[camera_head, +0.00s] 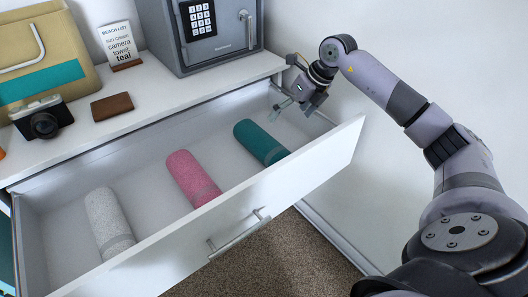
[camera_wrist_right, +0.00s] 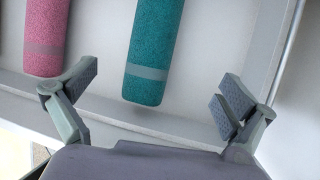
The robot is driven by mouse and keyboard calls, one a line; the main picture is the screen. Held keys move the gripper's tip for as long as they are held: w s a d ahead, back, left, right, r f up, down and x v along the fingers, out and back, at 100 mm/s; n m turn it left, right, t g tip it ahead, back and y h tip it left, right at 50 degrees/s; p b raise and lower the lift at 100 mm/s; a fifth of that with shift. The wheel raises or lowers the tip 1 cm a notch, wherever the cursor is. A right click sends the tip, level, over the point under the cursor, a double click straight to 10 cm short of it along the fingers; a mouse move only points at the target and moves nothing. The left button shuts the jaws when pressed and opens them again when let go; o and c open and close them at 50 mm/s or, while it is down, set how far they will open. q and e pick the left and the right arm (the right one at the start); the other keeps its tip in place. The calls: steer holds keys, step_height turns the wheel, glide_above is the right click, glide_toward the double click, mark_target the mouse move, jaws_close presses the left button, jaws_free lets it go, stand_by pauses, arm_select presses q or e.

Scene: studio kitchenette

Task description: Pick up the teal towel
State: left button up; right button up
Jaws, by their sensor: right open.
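The teal towel (camera_head: 260,142) is rolled up and lies in the open drawer, on the right side. My right gripper (camera_head: 290,103) is over the drawer's back right part, beside the towel and apart from it. In the right wrist view the teal towel (camera_wrist_right: 152,50) shows its banded end ahead of my right gripper (camera_wrist_right: 150,97). The fingers there are wide open with nothing between them. My left gripper is not in view.
The drawer (camera_head: 240,215) also holds a pink towel (camera_head: 192,178) and a white towel (camera_head: 108,222). On the counter stand a safe (camera_head: 205,52), a list sign (camera_head: 121,45), a camera (camera_head: 43,118), a brown wallet (camera_head: 112,105) and a tan bag (camera_head: 45,55).

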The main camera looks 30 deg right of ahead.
mark_target(271, 137)
steer(key=b+x, duration=0.1)
steer(key=x, duration=1.2)
steer(key=b+x, duration=0.1)
steer(key=x, duration=0.1)
steer(key=shift+s+a+f, duration=0.15)
steer(key=shift+a+f, duration=0.05)
steer(key=shift+a, duration=0.15)
steer(key=shift+f, duration=0.1)
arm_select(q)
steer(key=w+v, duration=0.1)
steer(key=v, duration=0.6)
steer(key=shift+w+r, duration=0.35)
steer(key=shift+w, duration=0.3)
arm_select(e)
steer(key=shift+c, duration=0.4)
steer(key=c, duration=1.3)
steer(key=shift+c, duration=0.3)
steer(key=shift+r, duration=0.2)
